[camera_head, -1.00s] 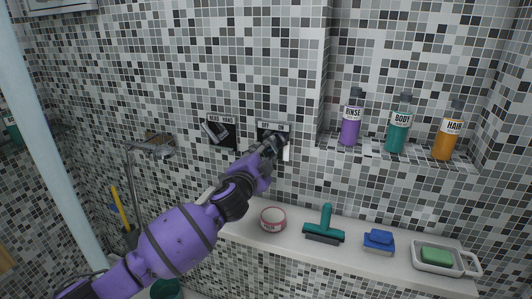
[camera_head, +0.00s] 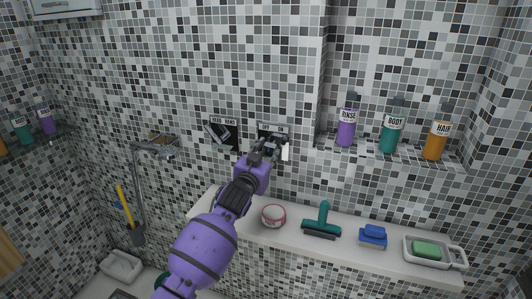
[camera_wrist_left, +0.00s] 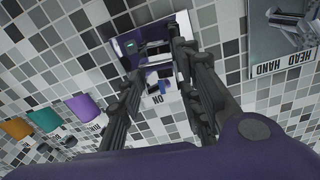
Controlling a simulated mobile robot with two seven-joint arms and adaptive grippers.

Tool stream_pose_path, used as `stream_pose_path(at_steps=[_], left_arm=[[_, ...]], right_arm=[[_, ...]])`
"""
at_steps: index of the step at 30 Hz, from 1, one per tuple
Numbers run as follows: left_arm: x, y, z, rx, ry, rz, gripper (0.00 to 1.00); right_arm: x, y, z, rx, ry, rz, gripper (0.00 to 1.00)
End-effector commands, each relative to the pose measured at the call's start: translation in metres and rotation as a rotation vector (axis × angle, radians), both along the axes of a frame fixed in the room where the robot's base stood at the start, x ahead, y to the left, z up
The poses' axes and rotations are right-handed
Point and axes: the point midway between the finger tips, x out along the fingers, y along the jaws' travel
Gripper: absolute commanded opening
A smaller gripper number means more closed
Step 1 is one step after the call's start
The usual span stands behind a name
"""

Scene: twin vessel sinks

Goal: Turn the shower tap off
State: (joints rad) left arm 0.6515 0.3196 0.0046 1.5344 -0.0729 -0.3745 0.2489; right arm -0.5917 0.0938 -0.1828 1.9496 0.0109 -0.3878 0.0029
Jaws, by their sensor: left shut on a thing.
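The shower tap (camera_head: 275,130) is a plate with a lever on the tiled wall, left of the bottle niche. It also shows in the left wrist view (camera_wrist_left: 181,22), upside down, with the word ON legible near one edge. My left gripper (camera_head: 270,146) is at the plate, its fingers closed around the lever; in the left wrist view the fingers (camera_wrist_left: 160,62) lie on either side of it. The fingers hide part of the lever, so its exact angle is hard to tell. My right gripper is not in view.
A HEAD/HAND plate (camera_head: 223,132) is just left of the tap. Below, a ledge (camera_head: 345,245) carries a round tin (camera_head: 273,215), a green squeegee (camera_head: 322,222), a blue brush (camera_head: 373,236) and a soap dish (camera_head: 462,262). Bottles (camera_head: 391,130) stand in the niche.

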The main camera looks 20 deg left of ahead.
Motion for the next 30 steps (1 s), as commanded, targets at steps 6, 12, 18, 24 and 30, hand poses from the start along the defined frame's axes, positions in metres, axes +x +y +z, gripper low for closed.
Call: stream_pose_path(at_steps=[6, 12, 18, 24, 30], left_arm=[[0.0004, 0.0001, 0.0033, -0.095, -0.001, 0.001, 0.06], [0.0004, -0.0002, 0.0026, -0.135, 0.002, 0.0, 0.06], [0.0004, -0.0005, 0.002, -0.145, 0.002, -0.001, 0.07], [0.0004, -0.0005, 0.002, -0.145, 0.002, -0.001, 0.07], [0.0004, -0.0004, 0.0016, -0.144, 0.002, -0.001, 0.52]], right_arm=[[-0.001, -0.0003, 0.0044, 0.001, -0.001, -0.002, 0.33], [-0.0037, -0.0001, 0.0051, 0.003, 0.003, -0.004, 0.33], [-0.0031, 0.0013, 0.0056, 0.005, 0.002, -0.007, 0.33], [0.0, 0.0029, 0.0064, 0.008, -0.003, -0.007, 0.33], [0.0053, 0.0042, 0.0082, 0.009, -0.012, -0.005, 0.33]])
